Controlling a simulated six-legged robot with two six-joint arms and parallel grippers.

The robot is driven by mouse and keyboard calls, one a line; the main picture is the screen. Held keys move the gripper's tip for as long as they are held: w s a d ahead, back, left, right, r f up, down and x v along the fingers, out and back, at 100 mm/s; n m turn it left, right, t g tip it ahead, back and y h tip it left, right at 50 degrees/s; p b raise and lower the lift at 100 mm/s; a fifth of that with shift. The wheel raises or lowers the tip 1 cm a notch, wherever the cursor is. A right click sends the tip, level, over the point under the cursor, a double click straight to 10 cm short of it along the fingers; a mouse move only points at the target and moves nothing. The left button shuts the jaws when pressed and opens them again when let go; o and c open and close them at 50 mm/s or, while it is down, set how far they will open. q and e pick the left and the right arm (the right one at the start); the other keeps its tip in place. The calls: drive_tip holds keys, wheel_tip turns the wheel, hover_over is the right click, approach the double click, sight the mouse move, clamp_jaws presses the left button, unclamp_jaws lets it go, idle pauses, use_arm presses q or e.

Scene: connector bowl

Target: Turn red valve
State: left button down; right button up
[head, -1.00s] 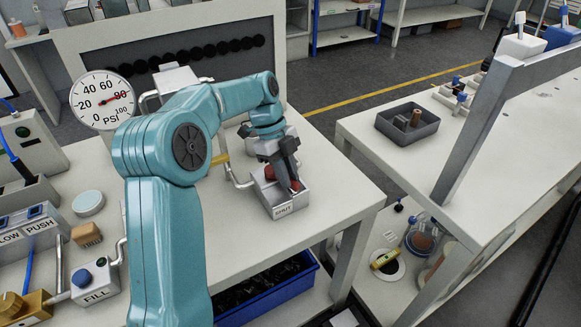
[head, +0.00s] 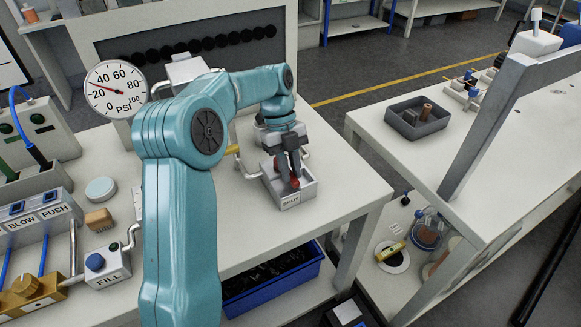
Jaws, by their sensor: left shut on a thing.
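The red valve (head: 295,182) sits on a grey box labelled SHUT (head: 291,200) near the right edge of the bench. Only a small part of the red shows; my fingers hide the rest. My left gripper (head: 290,174) points down at it from above and is shut on the red valve. A round PSI gauge (head: 117,89) stands at the upper left, its red needle between 20 and 40. My right gripper is not in view.
A FILL box with a blue knob (head: 109,266) and BLOW and PUSH buttons (head: 36,217) stand at the left. A blue crate (head: 272,286) is under the bench. A gap separates the right table (head: 459,158), which carries a grey tray (head: 417,128).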

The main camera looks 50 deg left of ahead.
use_arm(q)
drive_tip(key=c, duration=1)
unclamp_jaws()
drive_tip(key=shift+c, duration=0.2)
drive_tip(key=p+v, duration=0.6)
drive_tip(key=v, duration=1)
